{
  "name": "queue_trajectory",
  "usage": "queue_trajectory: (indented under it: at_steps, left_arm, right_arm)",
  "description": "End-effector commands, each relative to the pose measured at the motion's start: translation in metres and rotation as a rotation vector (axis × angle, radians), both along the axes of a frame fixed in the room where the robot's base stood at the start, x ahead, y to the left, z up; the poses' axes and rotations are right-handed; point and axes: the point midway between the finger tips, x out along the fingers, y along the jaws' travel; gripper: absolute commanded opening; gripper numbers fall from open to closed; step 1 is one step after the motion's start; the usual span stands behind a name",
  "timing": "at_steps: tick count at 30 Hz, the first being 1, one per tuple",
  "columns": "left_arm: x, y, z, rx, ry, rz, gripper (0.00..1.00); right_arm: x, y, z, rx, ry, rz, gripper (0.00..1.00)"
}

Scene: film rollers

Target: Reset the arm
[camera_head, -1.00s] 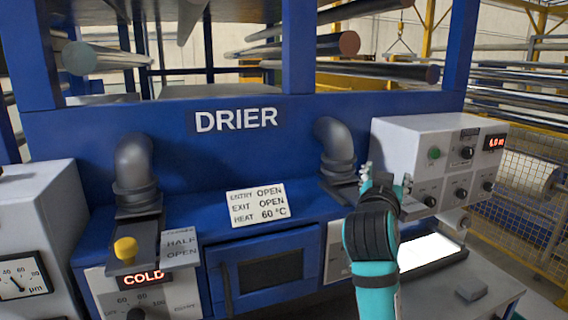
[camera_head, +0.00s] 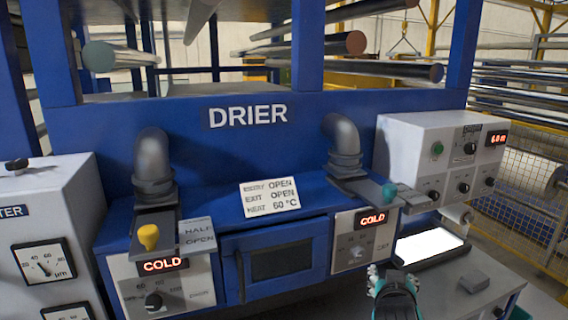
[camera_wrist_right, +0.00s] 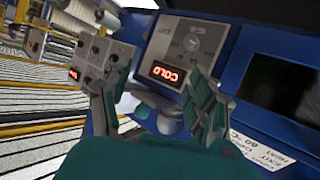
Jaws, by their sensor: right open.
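My right arm comes in from the bottom of the head view, and its gripper (camera_head: 391,279) is low in front of the drier's right panel (camera_head: 358,241). In the right wrist view the two fingers of this gripper (camera_wrist_right: 160,105) stand wide apart with nothing between them. Beyond them shows the panel with a red COLD display (camera_wrist_right: 169,76). The gripper appears apart from the machine. My left gripper is in neither view.
The blue drier (camera_head: 270,165) fills the middle, with a sign (camera_head: 269,197), a yellow knob (camera_head: 148,237), a teal knob (camera_head: 389,193) and a closed door (camera_head: 281,262).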

Motion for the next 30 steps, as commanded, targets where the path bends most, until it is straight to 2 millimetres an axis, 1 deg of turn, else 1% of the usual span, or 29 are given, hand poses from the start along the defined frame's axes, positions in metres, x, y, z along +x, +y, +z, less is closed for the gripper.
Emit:
queue_trajectory:
  at_steps: [1,2,3,5,6,8,9,11,12,14,15,19,24,25,27,29,30]
  left_arm:
    - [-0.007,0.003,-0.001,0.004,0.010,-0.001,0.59]
    - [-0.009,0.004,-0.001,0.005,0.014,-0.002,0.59]
    - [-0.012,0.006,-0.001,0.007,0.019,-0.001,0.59]
    - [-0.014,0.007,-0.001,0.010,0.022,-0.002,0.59]
    - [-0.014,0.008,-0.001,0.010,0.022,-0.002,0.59]
    - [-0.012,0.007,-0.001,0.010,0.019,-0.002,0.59]
    - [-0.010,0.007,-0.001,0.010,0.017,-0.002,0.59]
    - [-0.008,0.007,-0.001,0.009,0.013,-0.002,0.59]
    - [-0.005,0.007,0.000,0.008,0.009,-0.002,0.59]
    - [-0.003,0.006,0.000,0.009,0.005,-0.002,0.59]
    - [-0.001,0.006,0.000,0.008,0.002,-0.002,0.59]
    - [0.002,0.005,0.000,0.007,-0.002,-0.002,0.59]
    - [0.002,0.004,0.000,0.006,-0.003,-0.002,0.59]
    - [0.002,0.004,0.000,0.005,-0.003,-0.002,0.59]
    - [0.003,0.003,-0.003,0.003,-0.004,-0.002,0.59]
    - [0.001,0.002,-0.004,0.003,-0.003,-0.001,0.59]
    - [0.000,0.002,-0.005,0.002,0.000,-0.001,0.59]
  right_arm:
    - [-0.020,-0.002,-0.034,0.005,0.075,0.018,0.61]
    - [-0.033,-0.003,-0.052,0.009,0.120,0.033,0.61]
    - [-0.052,-0.002,-0.076,0.017,0.181,0.054,0.61]
    - [-0.083,-0.002,-0.110,0.028,0.276,0.090,0.61]
    - [-0.105,0.000,-0.130,0.035,0.336,0.116,0.61]
    - [-0.135,0.002,-0.154,0.048,0.417,0.152,0.61]
    - [-0.154,0.003,-0.166,0.055,0.465,0.174,0.61]
    - [-0.179,0.005,-0.182,0.064,0.526,0.203,0.61]
    - [-0.195,0.007,-0.190,0.070,0.567,0.222,0.61]
    - [-0.217,0.009,-0.200,0.079,0.616,0.248,0.61]
    - [-0.231,0.011,-0.206,0.085,0.649,0.265,0.61]
    - [-0.273,0.015,-0.220,0.104,0.743,0.316,0.61]
    - [-0.322,0.021,-0.230,0.128,0.851,0.379,0.61]
    - [-0.328,0.022,-0.234,0.131,0.867,0.388,0.61]
    - [-0.318,0.023,-0.255,0.131,0.867,0.384,0.61]
    - [-0.315,0.023,-0.270,0.132,0.872,0.384,0.61]
    - [-0.313,0.024,-0.281,0.132,0.875,0.384,0.61]
